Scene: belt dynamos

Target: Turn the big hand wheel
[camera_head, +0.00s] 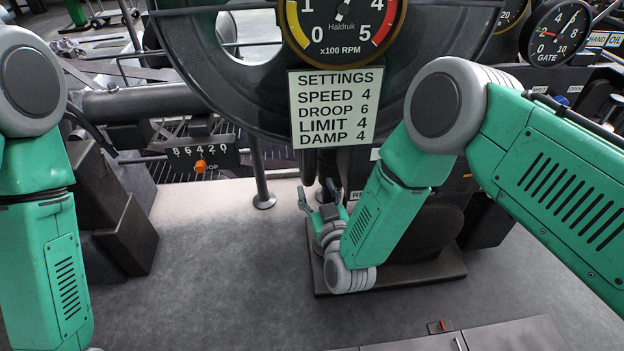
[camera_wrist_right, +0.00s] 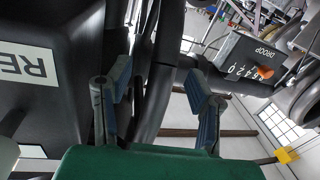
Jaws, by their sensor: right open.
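A large dark wheel-like ring (camera_head: 195,70) fills the top middle of the head view, partly behind a gauge and a settings sign. It looks like the big hand wheel, but I cannot be sure. My right gripper (camera_head: 318,194) is open below the sign, in front of the dark pedestal. In the right wrist view, its two fingers (camera_wrist_right: 160,84) stand apart with a dark curved bar (camera_wrist_right: 158,95) between them in the picture. I cannot tell whether they touch it or whether it is the wheel's rim. My left arm shows at the left; its gripper is out of view.
The settings sign (camera_head: 335,108) hangs under the rpm gauge (camera_head: 340,22). A droop scale (camera_head: 200,158) with an orange pointer is at the left. The pedestal stands on a dark base plate (camera_head: 400,276). The grey floor (camera_head: 210,260) left of it is clear.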

